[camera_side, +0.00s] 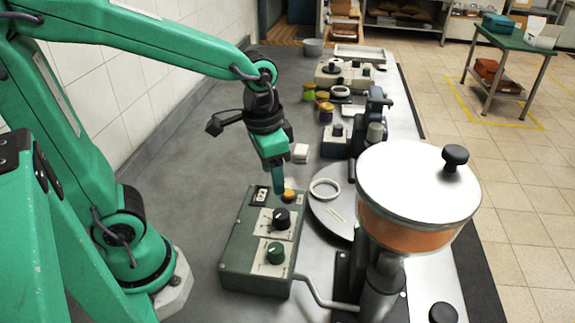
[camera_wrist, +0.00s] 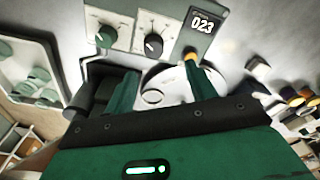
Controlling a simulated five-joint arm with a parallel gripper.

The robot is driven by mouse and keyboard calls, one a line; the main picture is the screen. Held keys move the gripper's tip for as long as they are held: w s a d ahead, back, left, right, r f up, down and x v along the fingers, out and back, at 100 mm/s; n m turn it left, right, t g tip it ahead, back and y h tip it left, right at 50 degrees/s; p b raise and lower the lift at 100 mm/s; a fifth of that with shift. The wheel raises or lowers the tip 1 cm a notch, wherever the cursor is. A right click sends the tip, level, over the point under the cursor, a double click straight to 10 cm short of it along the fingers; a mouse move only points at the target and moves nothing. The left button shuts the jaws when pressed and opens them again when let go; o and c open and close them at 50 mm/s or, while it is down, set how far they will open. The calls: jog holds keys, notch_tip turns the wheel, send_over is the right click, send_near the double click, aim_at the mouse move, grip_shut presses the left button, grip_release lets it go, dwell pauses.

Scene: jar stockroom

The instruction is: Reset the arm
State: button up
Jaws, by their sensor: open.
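My gripper (camera_side: 279,188) is above the far end of a grey-green control box (camera_side: 238,270) in the side view. Its fingers point down, close to a yellow-orange button (camera_side: 290,195); I cannot tell if they touch it. In the wrist view the two green fingers of my gripper (camera_wrist: 160,85) stand apart with nothing held between them. The yellow button (camera_wrist: 190,56) shows at the tip of the right finger. The box carries a black knob (camera_side: 281,218), a green knob (camera_side: 275,253) and a display (camera_wrist: 203,24) reading 023.
A hopper with a white lid (camera_side: 420,180) and orange contents stands at right. A round plate (camera_side: 325,212) with a white ring (camera_side: 324,188) lies beside the box. Several jars (camera_side: 326,112) and another control box (camera_side: 333,143) stand farther back. The bench at left is clear.

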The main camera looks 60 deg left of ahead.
jog(key=s+a+r+n+t, duration=0.3)
jog(key=s+a+r+t, duration=0.1)
jog(key=s+r, duration=0.1)
jog(key=shift+s+a+r, duration=0.3)
jog(key=shift+r, duration=0.05)
